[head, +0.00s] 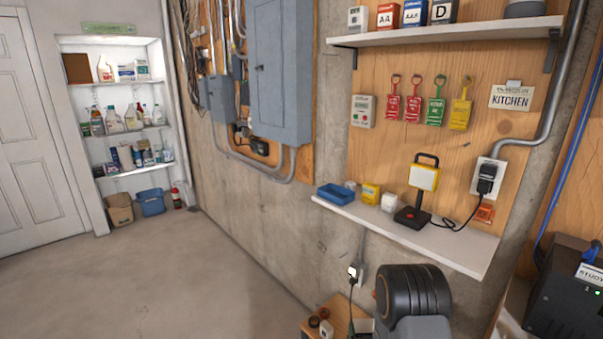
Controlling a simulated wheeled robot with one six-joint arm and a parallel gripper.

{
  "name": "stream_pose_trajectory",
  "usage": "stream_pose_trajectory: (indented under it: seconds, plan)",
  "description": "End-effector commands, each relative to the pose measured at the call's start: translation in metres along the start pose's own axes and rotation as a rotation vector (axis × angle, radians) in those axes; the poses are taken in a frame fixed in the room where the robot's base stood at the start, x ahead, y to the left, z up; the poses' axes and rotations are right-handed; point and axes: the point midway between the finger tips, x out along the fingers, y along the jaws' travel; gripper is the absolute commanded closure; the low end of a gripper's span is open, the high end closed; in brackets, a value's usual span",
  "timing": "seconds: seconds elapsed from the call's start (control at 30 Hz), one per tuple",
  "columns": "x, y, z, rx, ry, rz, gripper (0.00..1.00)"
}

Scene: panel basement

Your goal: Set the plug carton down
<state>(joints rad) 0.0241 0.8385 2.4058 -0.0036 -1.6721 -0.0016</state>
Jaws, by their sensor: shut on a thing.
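My gripper is not in view; only a dark rounded part of my arm shows at the bottom right of centre. I cannot make out anything held, and I cannot tell which box is the plug carton. On the upper shelf (470,32) stand a white carton (357,19), a red AA carton (387,17), a blue carton (414,13) and a dark D carton (443,11). On the lower shelf (455,243) stand a small yellow carton (371,193) and a white item (389,203).
The lower shelf also holds a blue tray (339,194) and a yellow work lamp (423,178), its cord running to a wall outlet (487,178). The shelf's right end is bare. A low wooden stand (340,309) with small items is below. Open floor lies left.

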Motion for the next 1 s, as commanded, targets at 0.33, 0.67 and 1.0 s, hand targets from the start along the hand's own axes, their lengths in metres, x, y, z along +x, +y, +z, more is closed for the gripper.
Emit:
stream_pose_trajectory:
  seconds: [0.33,0.67,1.0]
  plan:
    - [-0.009,-0.008,0.019,0.001,0.002,-0.019,0.65]
    - [-0.008,-0.009,0.018,0.001,0.002,-0.021,0.65]
    - [-0.008,-0.009,0.018,0.001,0.002,-0.021,0.65]
